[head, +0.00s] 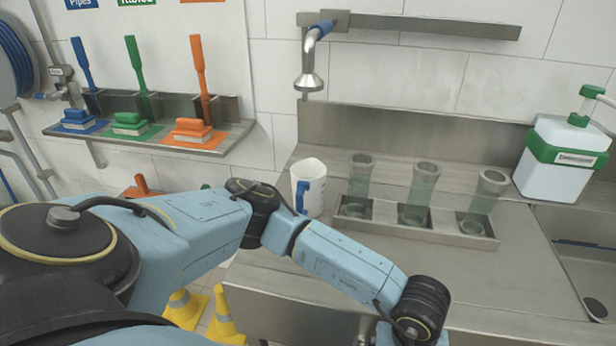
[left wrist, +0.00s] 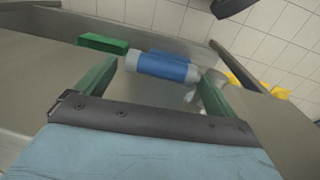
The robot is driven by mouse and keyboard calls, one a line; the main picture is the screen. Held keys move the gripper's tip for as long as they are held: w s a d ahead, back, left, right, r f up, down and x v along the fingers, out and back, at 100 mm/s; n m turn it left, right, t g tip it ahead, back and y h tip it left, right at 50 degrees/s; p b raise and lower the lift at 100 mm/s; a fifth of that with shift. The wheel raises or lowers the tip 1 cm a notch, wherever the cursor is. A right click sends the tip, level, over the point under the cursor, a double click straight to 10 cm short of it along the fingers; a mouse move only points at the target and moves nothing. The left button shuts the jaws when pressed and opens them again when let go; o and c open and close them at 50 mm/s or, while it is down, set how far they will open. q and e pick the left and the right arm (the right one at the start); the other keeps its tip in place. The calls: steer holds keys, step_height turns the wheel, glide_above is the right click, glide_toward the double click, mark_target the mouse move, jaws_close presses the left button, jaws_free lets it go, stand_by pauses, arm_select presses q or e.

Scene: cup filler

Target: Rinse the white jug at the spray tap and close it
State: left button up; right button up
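My left gripper (left wrist: 158,80) shows only in the left wrist view. Its two green fingers are apart, with a grey cylinder with a blue band (left wrist: 165,68) just beyond or between them; contact cannot be told. Whether this cylinder is part of the tap is unclear. My right gripper is not in view.
A steel rack (head: 415,228) with several clear tubes stands right of the jug. A soap bottle (head: 555,180) stands by the sink (head: 590,255) at right. Coloured brushes are on a shelf (head: 215,143) at left. Yellow cones (head: 222,318) stand on the floor below.

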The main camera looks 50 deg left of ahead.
arm_select(q)
steer(key=shift+o, duration=0.2)
steer(key=shift+f, duration=0.1)
steer(key=r, duration=0.6)
steer(key=shift+s+a+p, duration=0.1)
steer(key=shift+a+p, duration=0.1)
steer(key=shift+p, duration=0.1)
step_height(320, 180, up, 8)
steer(key=shift+s+a+f, duration=0.2)
steer(key=shift+a+f, duration=0.05)
steer(key=shift+a, duration=0.05)
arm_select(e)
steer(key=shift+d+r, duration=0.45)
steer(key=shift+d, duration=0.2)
